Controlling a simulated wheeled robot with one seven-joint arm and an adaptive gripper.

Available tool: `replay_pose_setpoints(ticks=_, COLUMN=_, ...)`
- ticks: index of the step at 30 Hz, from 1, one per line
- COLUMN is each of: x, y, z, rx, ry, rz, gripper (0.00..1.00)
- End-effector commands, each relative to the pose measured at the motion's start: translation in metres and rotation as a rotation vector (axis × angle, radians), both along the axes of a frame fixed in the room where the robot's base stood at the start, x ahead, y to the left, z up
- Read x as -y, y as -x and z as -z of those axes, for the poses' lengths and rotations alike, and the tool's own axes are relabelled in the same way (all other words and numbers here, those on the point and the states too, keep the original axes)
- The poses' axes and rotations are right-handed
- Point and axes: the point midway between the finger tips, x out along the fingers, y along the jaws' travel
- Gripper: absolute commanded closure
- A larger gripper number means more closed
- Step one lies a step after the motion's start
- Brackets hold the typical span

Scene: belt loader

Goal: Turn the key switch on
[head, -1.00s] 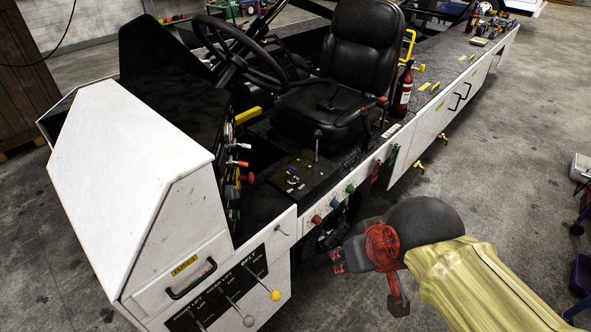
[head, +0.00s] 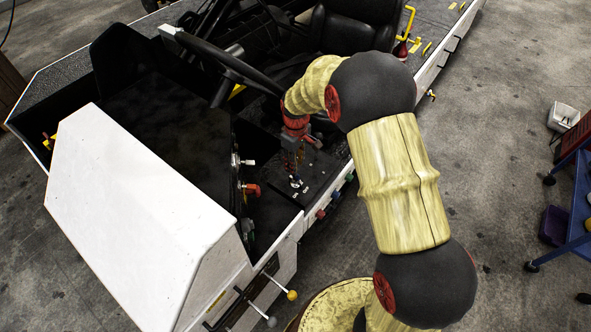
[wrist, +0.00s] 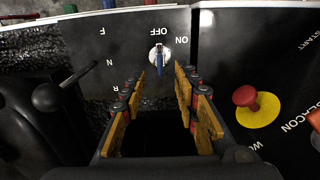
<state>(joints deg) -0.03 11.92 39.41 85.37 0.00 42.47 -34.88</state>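The key switch (wrist: 152,60) is a round silver switch with a blue key (wrist: 160,64) standing in it, on a black panel in the wrist view. The upside-down label OFF is directly above it and ON is above right; the key lines up roughly with OFF. My gripper (wrist: 161,82) is open, with its yellow-padded fingers on either side of the key's line and no visible contact. In the head view my gripper (head: 292,157) points down over the console beside the seat; the key is too small to make out clearly there.
A red button on a yellow base (wrist: 256,104) stands right of my gripper in the wrist view. A black lever knob (wrist: 47,97) is at left, near the labels F, N and R. The steering wheel (head: 222,66) and seat (head: 330,28) are close to my arm.

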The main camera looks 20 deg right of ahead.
Motion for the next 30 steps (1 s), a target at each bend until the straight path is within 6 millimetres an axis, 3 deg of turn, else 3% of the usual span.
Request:
replay_pose_setpoints(ticks=8, x=0.000, y=-0.002, z=0.028, rx=-0.017, ry=0.000, rz=-0.021, gripper=0.69)
replay_pose_setpoints(ticks=18, x=0.000, y=-0.002, z=0.077, rx=-0.016, ry=-0.001, rz=-0.019, gripper=0.69)
replay_pose_setpoints(ticks=30, x=0.000, y=-0.003, z=0.091, rx=-0.014, ry=0.001, rz=-0.019, gripper=0.69)
